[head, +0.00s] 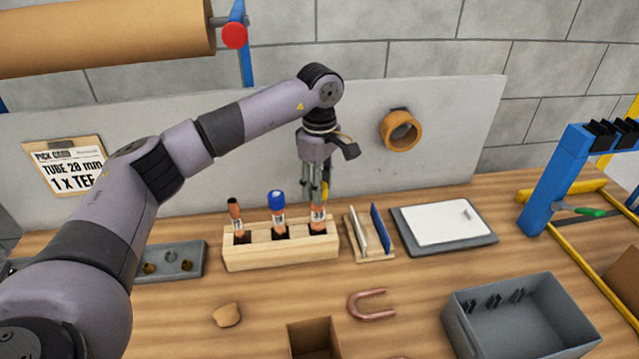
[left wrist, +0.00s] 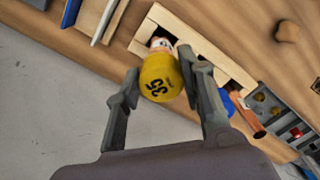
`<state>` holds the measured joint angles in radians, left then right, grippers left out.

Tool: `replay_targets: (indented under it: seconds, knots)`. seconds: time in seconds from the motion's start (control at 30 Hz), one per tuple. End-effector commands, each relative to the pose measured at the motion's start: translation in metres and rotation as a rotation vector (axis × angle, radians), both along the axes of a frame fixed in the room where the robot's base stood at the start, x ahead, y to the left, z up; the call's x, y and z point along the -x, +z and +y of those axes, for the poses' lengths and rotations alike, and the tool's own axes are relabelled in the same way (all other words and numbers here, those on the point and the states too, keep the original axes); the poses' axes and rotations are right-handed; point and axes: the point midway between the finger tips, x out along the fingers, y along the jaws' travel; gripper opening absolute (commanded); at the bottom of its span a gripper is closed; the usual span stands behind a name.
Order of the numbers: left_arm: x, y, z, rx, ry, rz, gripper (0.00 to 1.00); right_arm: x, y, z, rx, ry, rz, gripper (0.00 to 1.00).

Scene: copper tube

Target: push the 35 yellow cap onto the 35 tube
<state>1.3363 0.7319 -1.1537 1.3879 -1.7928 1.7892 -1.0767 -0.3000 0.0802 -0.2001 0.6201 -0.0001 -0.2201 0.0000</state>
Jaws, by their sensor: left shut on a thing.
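The yellow cap, marked 35, shows in the left wrist view (left wrist: 160,80) between the two fingers of my left gripper (left wrist: 159,66). The fingers hide whether the cap touches the tube's end. My right gripper is not in view.
A small wooden holder (head: 368,240) stands close to the rack's right. A grey bin (head: 520,320) and a copper U-bend (head: 370,303) lie nearer.

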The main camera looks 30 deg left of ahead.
Motion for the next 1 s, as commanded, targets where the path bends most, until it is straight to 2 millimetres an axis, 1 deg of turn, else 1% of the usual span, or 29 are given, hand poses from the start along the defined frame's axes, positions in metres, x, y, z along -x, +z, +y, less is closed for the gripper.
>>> replay_targets:
  seconds: [0.47, 0.5, 0.8, 0.83, 1.0]
  knots:
    - [0.0, -0.013, 0.0, 0.0, 0.0, 0.001, 0.25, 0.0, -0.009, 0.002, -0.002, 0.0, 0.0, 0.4]
    - [0.0, -0.012, 0.0, 0.0, 0.0, 0.0, 0.38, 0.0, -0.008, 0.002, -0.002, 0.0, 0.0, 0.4]
    - [0.0, -0.012, 0.0, 0.0, 0.0, 0.0, 0.58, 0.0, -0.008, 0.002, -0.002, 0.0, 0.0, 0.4]
    - [0.0, -0.012, 0.0, 0.0, 0.0, 0.0, 0.59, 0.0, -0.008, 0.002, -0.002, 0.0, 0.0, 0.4]
    - [0.0, -0.012, 0.0, 0.0, 0.0, 0.0, 0.59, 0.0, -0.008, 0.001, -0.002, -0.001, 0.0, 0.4]
